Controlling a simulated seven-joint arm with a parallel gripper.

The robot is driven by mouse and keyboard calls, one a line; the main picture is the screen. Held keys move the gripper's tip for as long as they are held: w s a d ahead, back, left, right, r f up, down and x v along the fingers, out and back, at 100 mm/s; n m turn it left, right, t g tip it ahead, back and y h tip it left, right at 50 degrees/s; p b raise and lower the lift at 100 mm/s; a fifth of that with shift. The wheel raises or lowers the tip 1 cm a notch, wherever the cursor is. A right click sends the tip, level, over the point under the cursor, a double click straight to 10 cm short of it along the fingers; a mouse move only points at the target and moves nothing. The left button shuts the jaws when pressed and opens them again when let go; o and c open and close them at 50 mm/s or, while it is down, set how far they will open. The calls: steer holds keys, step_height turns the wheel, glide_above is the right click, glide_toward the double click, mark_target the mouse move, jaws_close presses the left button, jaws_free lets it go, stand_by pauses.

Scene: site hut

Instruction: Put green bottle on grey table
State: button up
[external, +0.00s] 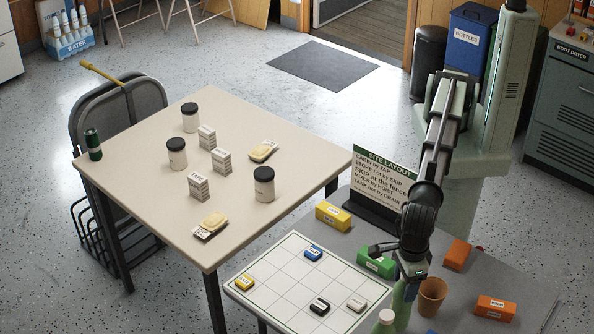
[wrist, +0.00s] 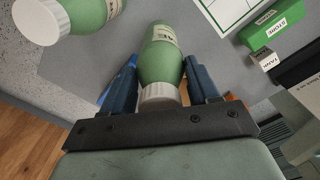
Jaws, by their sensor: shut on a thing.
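My gripper (wrist: 160,85) is shut on a green bottle (wrist: 160,62) with a white cap and pale label; the fingers are on either side of it.
The grey table holds a white grid board (external: 290,277), a site layout sign (external: 383,180), coloured blocks, including a green one (external: 375,263), and a brown cup (external: 432,296). A beige table (external: 140,170) stands to the left with jars, small boxes and a dark green can (external: 93,144).

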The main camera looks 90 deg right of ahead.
steer(key=shift+f, duration=1.7)
steer(key=o, duration=1.3)
step_height(320, 180, up, 12)
steer(key=shift+r, duration=0.2)
